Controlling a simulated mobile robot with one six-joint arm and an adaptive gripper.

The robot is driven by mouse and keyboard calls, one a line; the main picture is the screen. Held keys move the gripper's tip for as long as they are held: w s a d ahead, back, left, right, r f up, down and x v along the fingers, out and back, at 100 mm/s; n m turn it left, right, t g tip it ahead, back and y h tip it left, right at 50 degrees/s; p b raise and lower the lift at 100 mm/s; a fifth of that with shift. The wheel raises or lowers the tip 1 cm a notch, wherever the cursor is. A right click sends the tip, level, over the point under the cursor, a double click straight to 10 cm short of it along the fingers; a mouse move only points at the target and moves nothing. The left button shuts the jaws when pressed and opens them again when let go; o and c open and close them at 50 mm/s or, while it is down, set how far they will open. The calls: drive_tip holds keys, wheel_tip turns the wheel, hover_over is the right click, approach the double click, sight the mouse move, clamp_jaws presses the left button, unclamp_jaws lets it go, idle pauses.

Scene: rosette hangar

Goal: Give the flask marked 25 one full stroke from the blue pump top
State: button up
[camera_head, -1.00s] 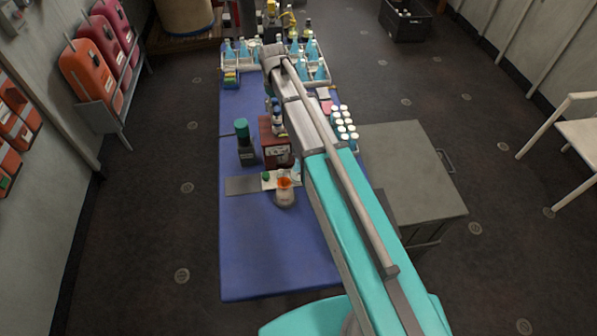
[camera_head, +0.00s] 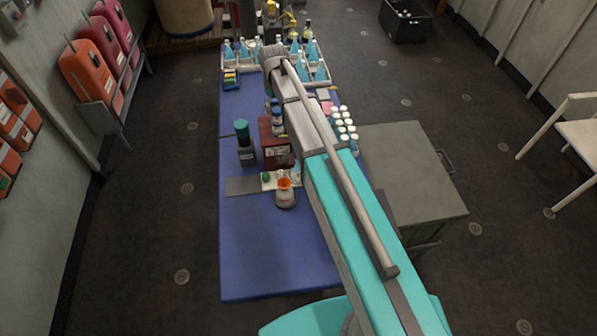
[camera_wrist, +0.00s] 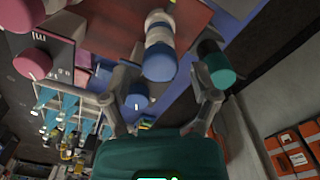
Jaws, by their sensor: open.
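In the head view a small flask with an orange mouth (camera_head: 285,197) stands on the blue table in front of the red box; I cannot read a 25 on it. I cannot tell which top is the pump. My gripper (camera_wrist: 163,105) is open, with nothing held; in the head view my arm largely hides it.
A dark bottle with a teal cap (camera_head: 243,143) stands left of the red box (camera_head: 268,140). White-capped vials (camera_head: 343,128) stand at the right, and a rack of blue flasks (camera_head: 318,72) at the back. The table's front (camera_head: 270,260) is clear.

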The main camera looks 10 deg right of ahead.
drive_tip(key=shift+r, duration=0.1)
drive_tip(key=shift+r+p, duration=3.4)
drive_tip(key=shift+p, duration=0.1)
drive_tip(key=shift+c, duration=0.2)
